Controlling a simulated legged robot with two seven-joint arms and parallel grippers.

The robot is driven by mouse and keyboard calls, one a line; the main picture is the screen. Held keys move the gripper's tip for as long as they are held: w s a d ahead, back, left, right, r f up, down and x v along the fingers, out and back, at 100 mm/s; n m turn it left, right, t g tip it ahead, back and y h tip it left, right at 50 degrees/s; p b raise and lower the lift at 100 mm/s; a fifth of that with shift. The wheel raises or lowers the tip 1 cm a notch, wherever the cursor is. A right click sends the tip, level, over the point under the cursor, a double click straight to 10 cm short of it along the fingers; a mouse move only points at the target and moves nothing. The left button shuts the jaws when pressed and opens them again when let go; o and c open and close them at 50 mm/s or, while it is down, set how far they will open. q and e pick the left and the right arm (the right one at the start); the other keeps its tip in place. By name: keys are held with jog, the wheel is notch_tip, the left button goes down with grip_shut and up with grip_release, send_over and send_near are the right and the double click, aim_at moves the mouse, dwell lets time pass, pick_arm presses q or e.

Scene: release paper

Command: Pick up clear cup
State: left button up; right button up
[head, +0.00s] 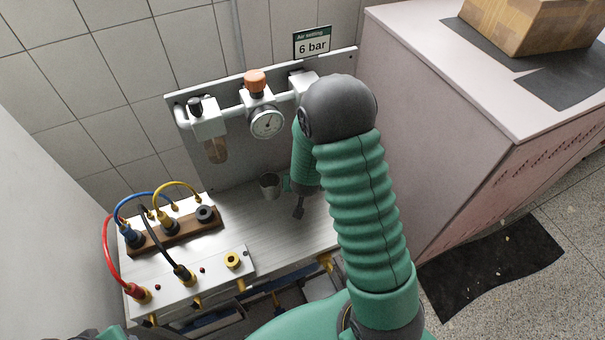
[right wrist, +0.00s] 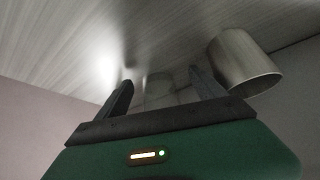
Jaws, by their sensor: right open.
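A faint see-through cup (right wrist: 158,92) shows between the fingers of my right gripper (right wrist: 161,78) in the right wrist view. The fingers are open, one on each side of it; I cannot tell whether they touch it. A grey metal cup (right wrist: 243,64) is just right of the right finger there. In the head view the metal cup (head: 269,187) stands on the metal bench top (head: 255,225), left of my right gripper (head: 298,208). The clear cup cannot be made out in the head view, where my arm covers part of the bench. My left gripper is not in view.
A pressure gauge (head: 267,123) and regulator are on the panel behind the bench. A socket block with coloured cables (head: 160,195) fills the bench's left side. A pale cabinet (head: 440,110) stands right, bearing a cardboard box (head: 535,25). Bare bench lies in front of the metal cup.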

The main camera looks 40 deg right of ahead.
jog(key=w+d, duration=0.1)
jog(key=w+d+f, duration=0.1)
jog(key=d, duration=0.1)
jog(key=shift+w+d, duration=0.1)
jog(key=shift+d, duration=0.05)
jog(key=shift+a+r, duration=0.1)
jog(key=shift+a, duration=0.1)
jog(key=shift+w+a, duration=0.2)
jog(key=c, duration=0.3)
jog(key=shift+s+d, duration=0.1)
jog(key=shift+d, duration=0.15)
jog(key=c, duration=1.2)
jog(key=shift+c, duration=0.2)
